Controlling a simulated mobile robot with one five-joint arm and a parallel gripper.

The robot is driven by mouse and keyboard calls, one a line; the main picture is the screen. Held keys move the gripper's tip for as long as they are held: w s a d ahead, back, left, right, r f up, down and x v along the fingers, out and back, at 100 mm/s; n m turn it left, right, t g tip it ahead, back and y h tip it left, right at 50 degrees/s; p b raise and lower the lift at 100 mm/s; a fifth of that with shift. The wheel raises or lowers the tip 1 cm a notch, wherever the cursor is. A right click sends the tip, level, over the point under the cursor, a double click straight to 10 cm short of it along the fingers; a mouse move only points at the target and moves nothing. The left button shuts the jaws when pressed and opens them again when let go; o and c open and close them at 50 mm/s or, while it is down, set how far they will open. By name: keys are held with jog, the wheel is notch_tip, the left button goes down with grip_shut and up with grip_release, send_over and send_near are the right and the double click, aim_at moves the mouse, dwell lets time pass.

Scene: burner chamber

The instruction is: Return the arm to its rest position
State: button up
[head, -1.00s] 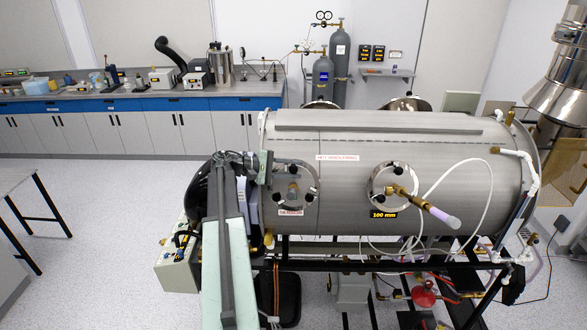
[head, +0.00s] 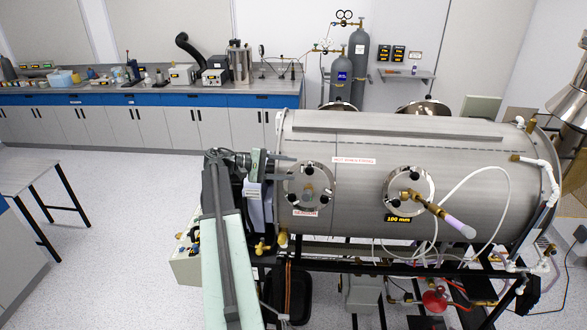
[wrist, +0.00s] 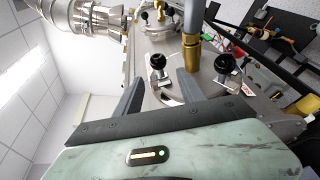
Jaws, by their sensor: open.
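My arm reaches forward from the bottom of the head view, with its pale green and dark grey link (head: 228,260) extended. My gripper (head: 296,168) is at its far end, turned to the right, beside the left round port (head: 318,190) of the steel chamber (head: 450,150). The two grey fingers are apart with nothing between them. In the wrist view my gripper (wrist: 158,85) is also open, with the chamber's port clamps and black knobs beyond the fingers. I cannot tell whether the fingertips touch the chamber.
A second port with a brass rod and pale handle (head: 455,224) sticks out from the chamber. A black frame with hoses stands below. A beige control box (head: 186,268) is left of my arm. A table (head: 35,180) stands at the left. The floor between is clear.

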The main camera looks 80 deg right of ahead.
dwell(0.3)
